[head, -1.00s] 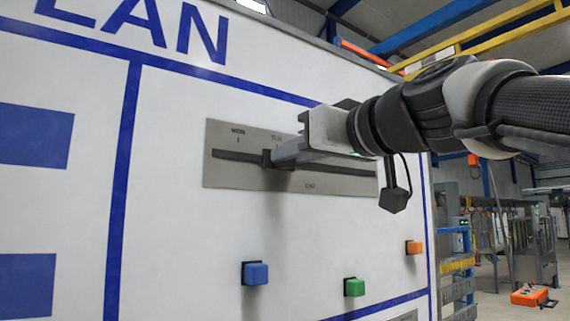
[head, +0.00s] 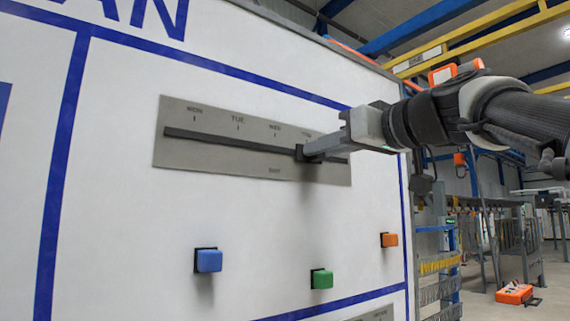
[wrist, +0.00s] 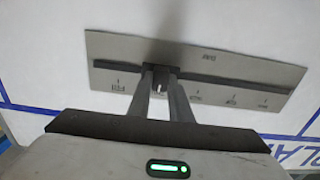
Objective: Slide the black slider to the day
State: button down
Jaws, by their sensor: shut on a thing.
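The black slider (head: 299,152) sits in the dark slot of a grey metal plate (head: 215,158) on the white wall panel. My gripper (head: 309,154) is shut on the slider from the right in the head view. Day marks MON, TUE and WED show left of it; the fourth mark, just above the slider, is partly covered by my gripper. In the wrist view the plate is upside down, the slider (wrist: 158,74) is between my fingers, and a mark that looks like FRI is to its left. The mark behind the fingers is hidden.
Below the plate, a blue button (head: 208,260), a green button (head: 321,278) and an orange button (head: 389,240) stick out from the panel. Part of another plate (head: 378,315) shows at the bottom edge. Blue lines frame the panel. Racks stand farther back at the right.

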jog(key=c, duration=1.6)
grip_release()
jog(key=b+v, duration=0.1)
jog(key=v, duration=1.6)
jog(key=shift+s+d, duration=0.15)
jog(key=shift+s, duration=0.05)
